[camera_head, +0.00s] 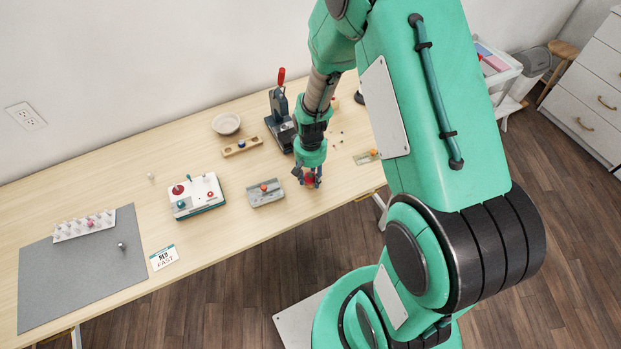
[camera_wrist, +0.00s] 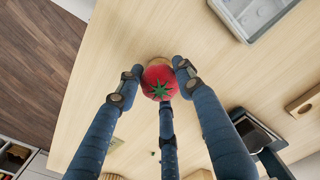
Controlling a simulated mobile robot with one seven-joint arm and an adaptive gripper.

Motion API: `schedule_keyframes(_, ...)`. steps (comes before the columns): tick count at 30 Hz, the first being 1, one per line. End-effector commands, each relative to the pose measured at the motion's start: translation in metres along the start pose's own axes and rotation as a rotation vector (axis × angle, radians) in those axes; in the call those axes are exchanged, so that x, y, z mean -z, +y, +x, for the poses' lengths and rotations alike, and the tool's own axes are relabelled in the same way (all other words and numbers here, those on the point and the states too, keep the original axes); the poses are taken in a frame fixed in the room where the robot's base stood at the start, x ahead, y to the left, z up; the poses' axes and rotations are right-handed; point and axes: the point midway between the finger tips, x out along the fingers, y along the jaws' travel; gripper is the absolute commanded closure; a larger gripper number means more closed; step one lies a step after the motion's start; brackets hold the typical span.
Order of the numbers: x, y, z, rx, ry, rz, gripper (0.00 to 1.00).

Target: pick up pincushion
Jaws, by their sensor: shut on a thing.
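The pincushion (camera_wrist: 159,81) is a round red tomato shape with a green star-shaped leaf on top. In the wrist view it sits between the fingers of my gripper (camera_wrist: 154,82), which are shut on it from the sides. In the head view a bit of the red pincushion (camera_head: 310,180) shows between the fingers of my gripper (camera_head: 309,177), near the front edge of the table. Most of it is hidden there by the fingers. I cannot tell whether it touches the table.
A grey mat (camera_head: 80,275) lies far left.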

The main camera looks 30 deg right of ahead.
Motion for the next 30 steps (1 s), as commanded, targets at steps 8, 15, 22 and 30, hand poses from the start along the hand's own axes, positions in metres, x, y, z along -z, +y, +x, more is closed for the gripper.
schedule_keyframes(8,0.001,0.000,-0.012,0.000,0.002,0.000,0.89)
schedule_keyframes(15,-0.005,0.000,-0.039,0.000,0.000,0.000,0.89)
schedule_keyframes(22,-0.052,0.004,-0.042,0.000,-0.001,0.000,0.89)
schedule_keyframes(30,-0.110,0.007,-0.047,0.000,0.000,0.000,0.89)
